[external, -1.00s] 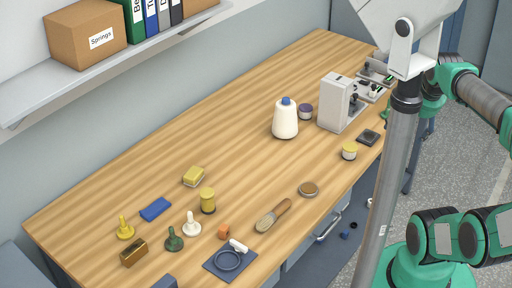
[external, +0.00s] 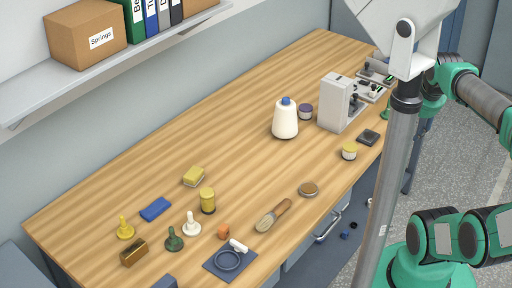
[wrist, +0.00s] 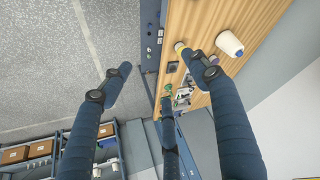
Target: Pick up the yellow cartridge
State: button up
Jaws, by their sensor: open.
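A yellow cylinder with a dark base (external: 208,201), which looks like the cartridge, stands upright on the wooden table (external: 255,120) in the external view, left of the middle. I cannot make it out in the wrist view. My gripper (wrist: 157,68) is open and empty, its dark blue fingers spread over the floor and the table's edge, well away from the yellow cylinder. The gripper itself is not clearly seen in the external view.
A white thread cone (external: 285,121) and grey machine (external: 337,103) stand farther right. The table middle is clear.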

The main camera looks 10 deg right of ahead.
jog(key=w+a+f+n+g+y+p, duration=0.1)
jog(key=w+a+g, duration=0.1)
jog(key=w+a, duration=0.95)
jog(key=w+a+f+n+g, duration=0.1)
jog(key=w+a+f+n, duration=0.1)
jog(key=w+a, duration=0.9)
jog(key=n+g+h+p, duration=0.1)
jog(key=n+g+p, duration=0.1)
jog(key=g, duration=0.1)
send_over(206, 192)
notch_tip(206, 192, down, 20)
jog(key=shift+s+a+r, duration=0.1)
jog(key=shift+r, duration=0.05)
jog(key=shift+f+b, duration=0.65)
jog(key=shift+f, duration=3.65)
